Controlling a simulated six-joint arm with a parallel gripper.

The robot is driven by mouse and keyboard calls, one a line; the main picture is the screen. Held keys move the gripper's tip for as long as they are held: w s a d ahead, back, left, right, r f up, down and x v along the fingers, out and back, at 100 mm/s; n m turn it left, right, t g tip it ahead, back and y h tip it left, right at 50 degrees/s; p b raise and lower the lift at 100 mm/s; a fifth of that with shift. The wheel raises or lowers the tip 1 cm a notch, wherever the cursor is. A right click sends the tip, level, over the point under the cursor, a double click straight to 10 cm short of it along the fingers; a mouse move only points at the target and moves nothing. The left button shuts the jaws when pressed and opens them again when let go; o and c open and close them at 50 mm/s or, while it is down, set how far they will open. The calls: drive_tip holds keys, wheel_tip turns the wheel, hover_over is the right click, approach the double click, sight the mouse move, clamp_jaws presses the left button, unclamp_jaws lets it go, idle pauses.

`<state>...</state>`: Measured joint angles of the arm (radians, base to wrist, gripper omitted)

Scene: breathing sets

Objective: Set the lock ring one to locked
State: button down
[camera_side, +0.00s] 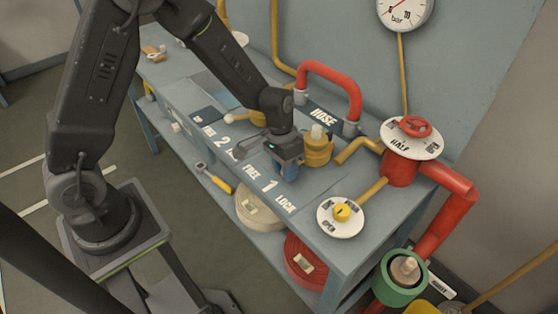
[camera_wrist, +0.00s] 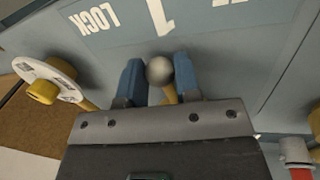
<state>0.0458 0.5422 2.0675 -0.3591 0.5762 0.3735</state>
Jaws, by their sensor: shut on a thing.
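Lock ring one (camera_side: 319,152) is a brass-yellow ring on the bench top, partly behind my gripper in the side view. Its lever ends in a grey ball knob (camera_wrist: 159,70). My gripper (camera_side: 289,170) points down beside the ring. In the wrist view its blue fingers (camera_wrist: 159,80) stand on both sides of the knob and are shut on the lever. The knob faces the number 1 (camera_wrist: 160,15), between the LOCK label (camera_wrist: 95,18) and the FREE label, which is cut off at the top edge. In the side view my gripper hides the knob.
A second ring with a ball-ended lever (camera_side: 229,118) sits to the left by the label 2. A white dial with a yellow knob (camera_side: 341,212) stands at the right front. A red pipe (camera_side: 330,72) arches behind ring one. A red valve wheel (camera_side: 415,126) is at the right.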

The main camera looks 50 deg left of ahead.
sight(303, 187)
drive_tip(key=d+n, duration=0.3)
drive_tip(key=shift+w+r+t, duration=0.1)
drive_tip(key=shift+w+t, duration=0.2)
drive_tip(key=shift+w, duration=0.05)
drive_tip(key=shift+w+d+n, duration=0.3)
drive_tip(key=shift+d+n, duration=0.25)
drive_tip(key=shift+n, duration=0.25)
drive_tip(key=c, duration=0.8)
unclamp_jaws()
drive_tip(key=r, duration=0.4)
drive_tip(key=a+r, duration=0.1)
drive_tip(key=r, duration=0.4)
drive_tip(key=s+a+r, duration=0.1)
drive_tip(key=r, duration=0.3)
drive_tip(key=shift+a+r, duration=0.25)
